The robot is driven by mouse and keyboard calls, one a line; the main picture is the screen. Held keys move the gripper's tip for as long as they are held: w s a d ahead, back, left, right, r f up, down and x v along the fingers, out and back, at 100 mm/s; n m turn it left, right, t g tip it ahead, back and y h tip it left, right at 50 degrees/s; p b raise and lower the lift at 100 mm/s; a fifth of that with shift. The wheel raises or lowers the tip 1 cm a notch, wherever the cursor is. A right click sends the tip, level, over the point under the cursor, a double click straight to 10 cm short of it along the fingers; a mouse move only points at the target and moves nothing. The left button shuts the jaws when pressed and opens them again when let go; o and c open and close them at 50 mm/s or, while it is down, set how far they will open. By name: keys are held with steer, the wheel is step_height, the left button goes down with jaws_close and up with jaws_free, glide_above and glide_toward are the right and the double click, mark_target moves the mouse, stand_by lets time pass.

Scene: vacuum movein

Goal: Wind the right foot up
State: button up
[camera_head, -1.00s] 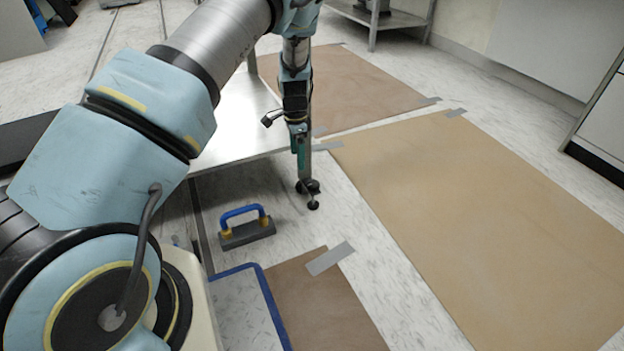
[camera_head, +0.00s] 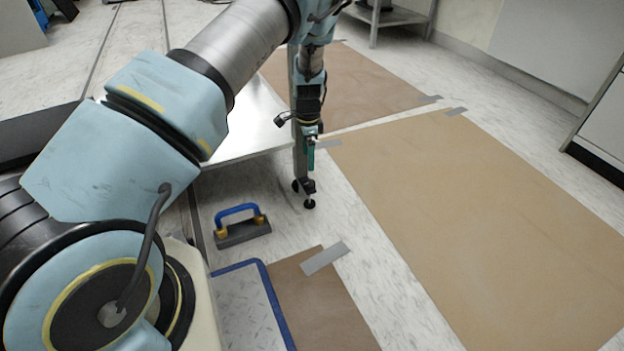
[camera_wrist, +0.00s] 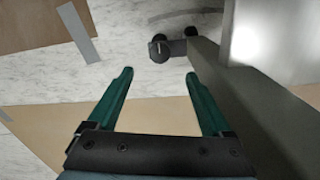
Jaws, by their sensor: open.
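The steel table (camera_head: 245,140) has a grey front leg (camera_head: 298,160), with a black foot (camera_head: 309,204) and black fittings low on it near the floor. In the wrist view, the leg (camera_wrist: 260,100) runs along the right side, and a dark bracket with round black parts (camera_wrist: 160,50) juts from its lower end. My gripper (camera_head: 310,166) points down beside the leg, above the black foot. Its teal fingers are spread with nothing between them; in the wrist view the gripper (camera_wrist: 158,74) has the black parts just beyond its tips. I cannot tell whether it touches the leg.
A blue-handled grey block (camera_head: 242,228) lies on the floor left of the foot. Brown floor sheets (camera_head: 480,190) held by grey tape cover the right side. A blue-edged panel (camera_head: 245,305) lies near my base. The speckled floor around the foot is clear.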

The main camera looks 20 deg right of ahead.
mark_target(309, 183)
step_height(309, 183, down, 11)
steer(key=b, duration=0.4)
steer(key=shift+r, duration=0.1)
jaws_close()
stand_by(0.6)
